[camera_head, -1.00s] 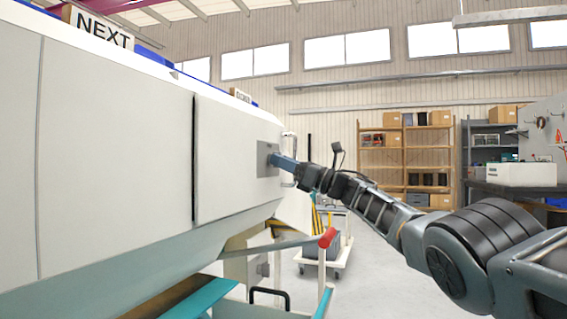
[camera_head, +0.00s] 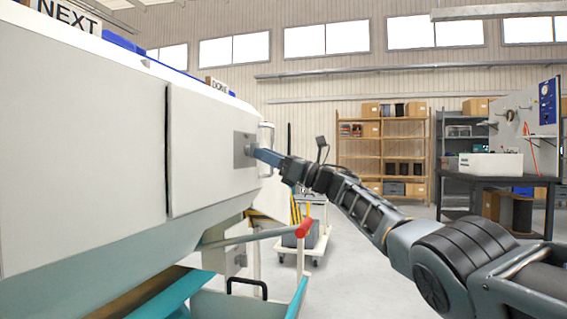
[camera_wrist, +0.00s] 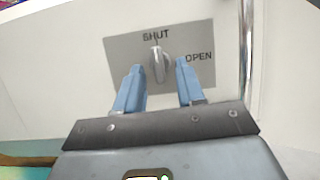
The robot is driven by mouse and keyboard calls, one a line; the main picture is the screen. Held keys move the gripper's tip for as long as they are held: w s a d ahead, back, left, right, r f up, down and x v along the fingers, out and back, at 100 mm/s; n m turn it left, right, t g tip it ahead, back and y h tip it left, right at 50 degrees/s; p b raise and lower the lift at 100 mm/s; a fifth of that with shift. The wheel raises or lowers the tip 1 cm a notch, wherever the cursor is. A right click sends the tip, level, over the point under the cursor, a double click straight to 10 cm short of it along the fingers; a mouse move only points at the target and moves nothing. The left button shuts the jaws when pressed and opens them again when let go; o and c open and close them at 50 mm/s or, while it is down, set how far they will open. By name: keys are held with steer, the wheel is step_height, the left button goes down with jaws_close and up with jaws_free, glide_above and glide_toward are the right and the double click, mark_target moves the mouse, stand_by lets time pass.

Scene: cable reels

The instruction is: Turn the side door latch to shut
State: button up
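The side door latch is a small silvery knob (camera_wrist: 160,66) on a grey plate (camera_wrist: 120,47), with SHUT printed above it and OPEN to its right. The knob stands about upright in the wrist view, its upper end towards SHUT. The plate also shows in the head view (camera_head: 239,151), on the side door (camera_head: 205,125) of the white machine. My gripper (camera_wrist: 159,66) is open. Its two blue fingers stand left and right of the knob with a gap on each side. In the head view my gripper (camera_head: 254,151) is close to the plate and hides the knob.
A vertical metal handle bar (camera_wrist: 246,60) stands right of the plate. Shelves (camera_head: 385,150) and a workbench (camera_head: 500,182) stand at the back right. Open floor lies between.

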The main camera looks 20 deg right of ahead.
steer(key=shift+p+v, duration=0.6)
steer(key=shift+v, duration=2.3)
